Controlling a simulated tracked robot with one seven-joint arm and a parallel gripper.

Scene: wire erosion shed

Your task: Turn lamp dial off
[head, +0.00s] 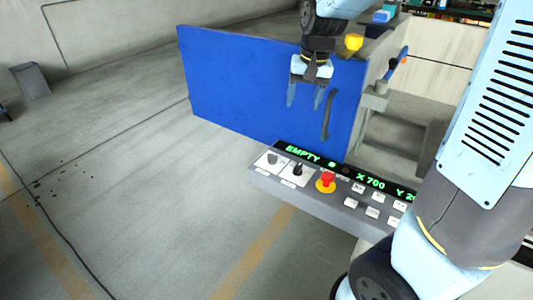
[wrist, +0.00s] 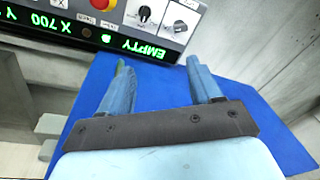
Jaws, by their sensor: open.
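A grey control panel (head: 325,203) carries two rotary dials at its left end. The black dial (head: 297,170) is on a white plate and also shows in the wrist view (wrist: 145,14). The grey dial (head: 272,158) is left of it and also shows in the wrist view (wrist: 180,26). I cannot read which one is labelled lamp. My gripper (head: 305,98) is open and empty, pointing down above and beyond the panel, in front of the blue board. In the wrist view its fingers (wrist: 157,66) are apart, and both dials lie beyond the fingertips, touching neither.
A red emergency button (head: 327,179) on a yellow ring sits right of the dials, with several white keys beyond. A green display reads EMPTY and X 700. The blue board (head: 235,90) stands behind the panel.

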